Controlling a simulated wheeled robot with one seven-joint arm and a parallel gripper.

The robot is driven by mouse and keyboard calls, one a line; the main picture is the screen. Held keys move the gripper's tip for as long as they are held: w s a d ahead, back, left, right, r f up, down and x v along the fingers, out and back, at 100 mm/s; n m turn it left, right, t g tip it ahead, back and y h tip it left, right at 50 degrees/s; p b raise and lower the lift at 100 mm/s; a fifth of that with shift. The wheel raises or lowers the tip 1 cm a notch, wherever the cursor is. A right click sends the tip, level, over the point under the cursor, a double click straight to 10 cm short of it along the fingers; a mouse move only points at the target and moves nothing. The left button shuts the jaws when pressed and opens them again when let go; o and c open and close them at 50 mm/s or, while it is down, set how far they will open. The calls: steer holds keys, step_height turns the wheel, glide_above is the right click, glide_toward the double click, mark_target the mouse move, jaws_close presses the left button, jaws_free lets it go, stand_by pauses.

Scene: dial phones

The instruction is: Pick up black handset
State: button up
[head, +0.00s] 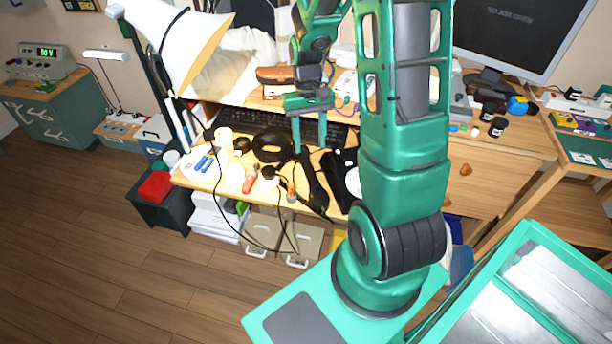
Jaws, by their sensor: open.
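The black handset (313,187) is a long dark shape lying on the wooden desk (226,183), near its front edge. Just right of it is a black dial phone (339,172) with a pale dial, partly hidden behind my arm. My gripper (311,143) points down with its jaws open, above the far end of the handset in the head view. Nothing shows between its fingers. Whether a fingertip touches the handset cannot be told from this angle.
A black keyboard (328,131) lies behind. Left of the handset are a black roll or headset (271,144), a red-handled tool (250,181) and blue items (204,163). A white lamp (190,45) leans over the left side. A cable hangs off the front edge.

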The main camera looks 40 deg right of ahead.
mark_target(309, 169)
steer(key=f, duration=0.7)
steer(key=s+f, duration=0.1)
steer(key=f, duration=0.3)
steer(key=shift+a+f, duration=0.2)
steer(key=shift+a, duration=0.15)
steer(key=shift+c, duration=0.4)
jaws_close()
steer(key=shift+r, duration=0.2)
